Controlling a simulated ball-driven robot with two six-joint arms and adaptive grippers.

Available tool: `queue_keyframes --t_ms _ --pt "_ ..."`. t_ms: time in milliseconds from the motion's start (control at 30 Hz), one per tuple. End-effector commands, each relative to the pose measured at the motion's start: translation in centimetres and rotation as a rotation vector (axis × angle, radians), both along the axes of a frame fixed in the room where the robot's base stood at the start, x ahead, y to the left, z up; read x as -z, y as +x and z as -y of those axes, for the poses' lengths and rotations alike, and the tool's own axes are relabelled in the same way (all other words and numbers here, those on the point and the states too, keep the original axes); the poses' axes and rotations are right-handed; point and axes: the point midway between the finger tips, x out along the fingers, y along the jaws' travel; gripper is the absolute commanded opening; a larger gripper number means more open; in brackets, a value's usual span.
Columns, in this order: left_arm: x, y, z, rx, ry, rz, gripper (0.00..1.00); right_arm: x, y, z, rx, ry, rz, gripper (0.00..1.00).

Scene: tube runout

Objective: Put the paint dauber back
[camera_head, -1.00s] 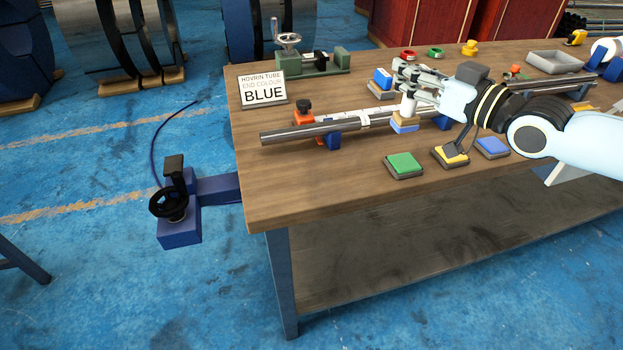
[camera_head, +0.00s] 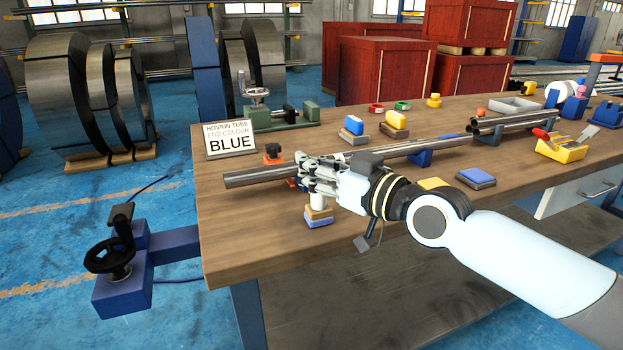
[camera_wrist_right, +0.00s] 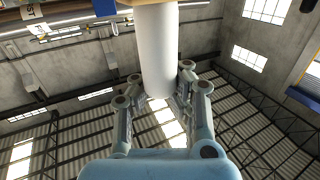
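My right gripper (camera_head: 318,190) is shut on a paint dauber (camera_head: 318,213) with a white handle, a tan block and a blue bottom. It holds the dauber upright in front of the left part of a long steel tube (camera_head: 250,176). Whether the dauber touches the table is hard to tell. In the right wrist view the fingers (camera_wrist_right: 157,95) close around the white handle (camera_wrist_right: 157,45). A blue dauber (camera_head: 353,125) and a yellow dauber (camera_head: 396,120) stand behind the tube. The sign (camera_head: 230,139) reads "BLUE". My left gripper is not in view.
A blue pad (camera_head: 476,177) and a yellow pad (camera_head: 432,184) lie right of my gripper, partly behind my arm. A green vise-like fixture (camera_head: 278,118) stands at the back left. The table (camera_head: 240,235) is bare at its front left corner.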

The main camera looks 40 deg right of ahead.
Motion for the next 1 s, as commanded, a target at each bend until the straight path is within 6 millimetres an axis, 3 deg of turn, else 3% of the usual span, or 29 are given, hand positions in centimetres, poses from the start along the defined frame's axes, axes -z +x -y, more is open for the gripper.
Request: queue_keyframes --t_ms 367,400,600,933,1000 --pt "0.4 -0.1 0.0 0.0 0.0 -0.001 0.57 0.3 0.0 0.0 0.0 0.0 0.002 0.0" --pt "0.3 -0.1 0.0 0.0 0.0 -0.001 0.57 0.2 0.0 0.0 0.0 0.0 0.002 0.08" --pt "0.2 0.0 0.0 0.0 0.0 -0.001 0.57 0.2 0.0 0.0 0.0 0.0 0.002 0.31" --pt "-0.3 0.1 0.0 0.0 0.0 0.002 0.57 -0.4 0.0 0.0 0.0 -0.001 0.002 0.31" --pt "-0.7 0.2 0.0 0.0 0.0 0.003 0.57 -0.3 -1.0 0.2 0.001 -0.002 -0.001 0.31"
